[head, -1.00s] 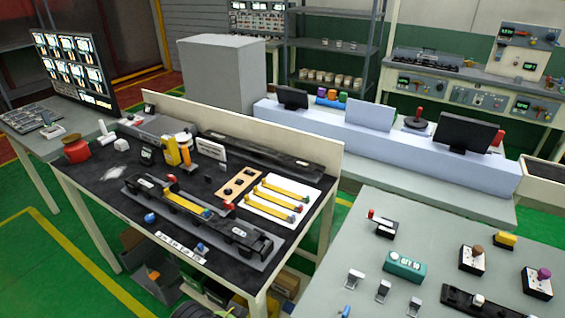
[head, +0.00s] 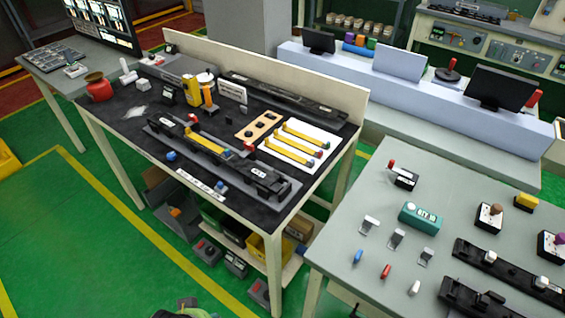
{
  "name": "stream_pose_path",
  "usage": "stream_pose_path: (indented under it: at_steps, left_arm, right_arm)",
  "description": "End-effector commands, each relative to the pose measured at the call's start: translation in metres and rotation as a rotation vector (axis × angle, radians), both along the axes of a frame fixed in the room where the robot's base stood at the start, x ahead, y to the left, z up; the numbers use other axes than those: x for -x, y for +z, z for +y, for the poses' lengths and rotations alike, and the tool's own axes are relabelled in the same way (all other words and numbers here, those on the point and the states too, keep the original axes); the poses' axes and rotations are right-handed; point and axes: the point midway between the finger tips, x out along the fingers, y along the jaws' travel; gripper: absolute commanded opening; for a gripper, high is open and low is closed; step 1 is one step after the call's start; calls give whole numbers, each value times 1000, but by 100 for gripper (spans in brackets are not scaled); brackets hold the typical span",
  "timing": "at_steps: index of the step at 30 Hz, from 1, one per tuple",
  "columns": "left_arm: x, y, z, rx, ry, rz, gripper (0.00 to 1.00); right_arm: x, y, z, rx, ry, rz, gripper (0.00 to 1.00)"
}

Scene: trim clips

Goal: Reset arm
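No gripper can be made out in the head view. A long dark fixture (head: 262,177) lies on the black-topped workbench (head: 118,117), with a yellow strip (head: 205,141) seated in its middle and small red parts by the strip's ends. Three yellow strips with coloured ends lie on a white sheet (head: 285,157) to its right. A tan plate (head: 251,127) with dark spots lies beside the sheet. A blue knob-like part (head: 171,156) sits at the fixture's front side. Small dark and green shapes at the bottom edge are too cut off to identify.
A grey table (head: 345,235) at the right holds a teal box (head: 421,216), clips, coloured pegs and dark rails. A red pot (head: 98,88) stands at the bench's left end. Bins (head: 262,247) sit under the bench. Green floor (head: 70,235) is open at the front left.

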Motion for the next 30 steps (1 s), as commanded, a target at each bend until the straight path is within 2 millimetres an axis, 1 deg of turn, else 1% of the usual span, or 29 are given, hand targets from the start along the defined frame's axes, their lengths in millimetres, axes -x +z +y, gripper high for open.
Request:
stream_pose_path:
  at_steps: [1, 5, 8, 9, 11, 12, 14, 15, 17, 18, 20, 21, 24, 25, 27, 30]
  left_arm:
    - [0, -17, -1, 0, -1, 11, 45]
    - [1, -60, -1, -1, -5, 28, 45]
    - [7, -103, -1, -2, -8, 47, 45]
    - [11, -124, -1, -3, -11, 57, 45]
    - [19, -156, 0, -5, -13, 71, 45]
    - [26, -177, 1, -6, -14, 80, 45]
    - [39, -207, 3, -7, -17, 94, 45]
    - [48, -226, 4, -8, -19, 103, 45]
    - [65, -253, 6, -10, -23, 117, 45]
    - [76, -270, 8, -11, -25, 125, 45]
    - [96, -293, 11, -12, -28, 139, 45]
    - [109, -307, 14, -14, -30, 147, 45]
    - [139, -333, 19, -16, -35, 165, 45]
    - [148, -338, 21, -17, -35, 169, 45]
    - [165, -349, 24, -19, -38, 178, 45]
    - [180, -357, 28, -21, -41, 184, 45]
  right_arm:
    - [0, -3, 0, 0, 0, 1, 40]
    - [0, -9, 0, 0, 0, 1, 40]
    - [1, -14, -1, 1, 0, 2, 40]
    - [1, -17, -1, 1, 0, 2, 40]
    - [1, -21, -1, 1, 0, 2, 40]
    - [1, -24, -1, 2, 0, 3, 40]
    - [1, -28, -1, 2, 0, 3, 40]
    - [1, -30, -1, 2, 0, 3, 40]
    - [1, -34, -1, 2, 0, 3, 40]
    - [1, -37, -1, 2, 0, 3, 40]
    - [1, -41, -1, 2, 0, 3, 40]
    - [1, -43, -1, 2, 0, 3, 40]
    - [1, -48, -1, 2, 0, 3, 40]
    - [1, -49, -1, 2, 0, 3, 40]
    - [1, -52, -1, 2, 0, 3, 40]
    - [1, -53, -1, 2, 0, 3, 40]
